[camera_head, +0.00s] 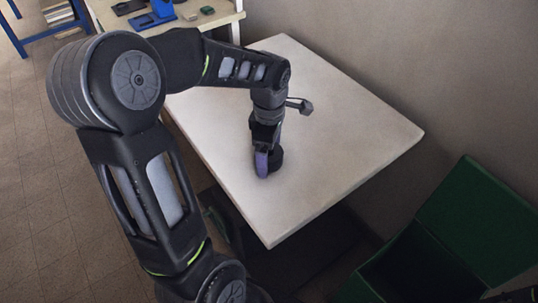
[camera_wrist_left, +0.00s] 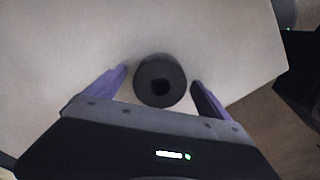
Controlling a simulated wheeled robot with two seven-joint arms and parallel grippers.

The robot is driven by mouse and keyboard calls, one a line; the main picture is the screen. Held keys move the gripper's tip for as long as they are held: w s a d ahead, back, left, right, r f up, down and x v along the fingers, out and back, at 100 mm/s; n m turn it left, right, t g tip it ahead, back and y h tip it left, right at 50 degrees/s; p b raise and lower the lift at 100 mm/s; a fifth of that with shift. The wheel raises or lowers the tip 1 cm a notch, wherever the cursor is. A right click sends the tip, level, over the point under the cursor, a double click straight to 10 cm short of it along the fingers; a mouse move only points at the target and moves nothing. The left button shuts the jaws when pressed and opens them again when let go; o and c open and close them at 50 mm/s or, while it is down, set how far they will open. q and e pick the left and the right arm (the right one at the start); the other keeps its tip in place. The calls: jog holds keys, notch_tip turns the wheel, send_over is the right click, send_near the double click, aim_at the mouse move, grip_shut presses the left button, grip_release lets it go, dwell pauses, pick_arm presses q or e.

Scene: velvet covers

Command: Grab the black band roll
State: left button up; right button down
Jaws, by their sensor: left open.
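The black band roll (camera_wrist_left: 146,91) stands on the white table, a dark ring with a hole in its middle. In the left wrist view it lies between the tips of my left gripper (camera_wrist_left: 159,77), with a gap visible on both sides. The two purple fingers are spread. In the head view my left gripper (camera_head: 264,163) points down over the table, and the roll (camera_head: 276,158) shows just beside the purple finger, partly hidden by it. My right gripper is not in view.
The white table (camera_head: 345,125) is otherwise clear. A green open box (camera_head: 478,215) stands at the lower right, beyond the table's edge. Behind is a workbench (camera_head: 190,20) with blue items. A wall runs along the right.

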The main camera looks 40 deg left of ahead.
pick_arm(q)
jog(key=shift+c, duration=0.5)
jog(key=c, duration=1.4)
